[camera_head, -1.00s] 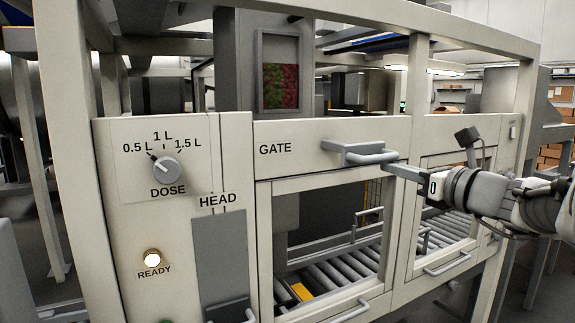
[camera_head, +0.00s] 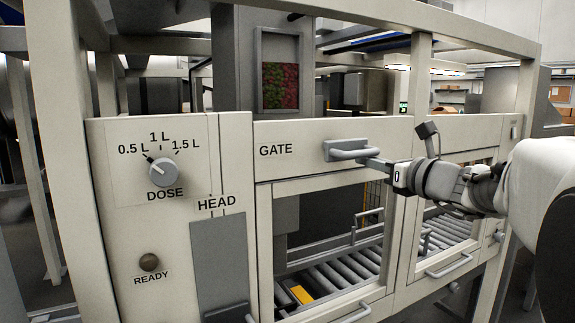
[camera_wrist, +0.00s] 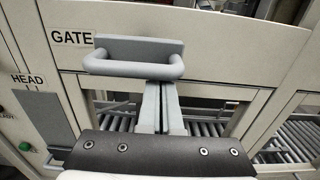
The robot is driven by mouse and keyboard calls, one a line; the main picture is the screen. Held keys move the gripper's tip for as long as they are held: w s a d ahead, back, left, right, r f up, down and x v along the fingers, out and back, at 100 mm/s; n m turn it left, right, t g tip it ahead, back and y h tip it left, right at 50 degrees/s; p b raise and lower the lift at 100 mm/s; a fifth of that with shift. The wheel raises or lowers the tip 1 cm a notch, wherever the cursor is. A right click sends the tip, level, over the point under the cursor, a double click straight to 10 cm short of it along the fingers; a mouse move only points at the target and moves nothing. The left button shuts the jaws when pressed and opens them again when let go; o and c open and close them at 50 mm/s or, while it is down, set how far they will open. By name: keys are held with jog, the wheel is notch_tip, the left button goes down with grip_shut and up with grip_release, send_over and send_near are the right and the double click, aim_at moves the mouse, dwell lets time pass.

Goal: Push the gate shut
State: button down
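The gate's grey handle (camera_head: 350,151) sits on the white panel to the right of the word GATE. It also shows in the wrist view (camera_wrist: 132,68) as a bar standing out from a grey block. My gripper (camera_head: 372,162) is at the handle's right end. In the wrist view my gripper's two fingers (camera_wrist: 160,86) lie side by side with only a thin line between them, and their tips meet the bar's near side. They look shut with nothing between them. The exact contact is partly hidden.
The dose knob (camera_head: 164,171) points toward 0.5 L. The READY lamp (camera_head: 149,262) is dark. A window (camera_head: 281,72) above the panel shows red and green candy. Below are a roller conveyor (camera_head: 335,272) with a yellow piece (camera_head: 301,294) and lower door handles (camera_head: 448,265).

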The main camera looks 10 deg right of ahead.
jog(key=x, duration=0.6)
jog(key=shift+a+r, duration=0.1)
jog(key=shift+r, duration=0.05)
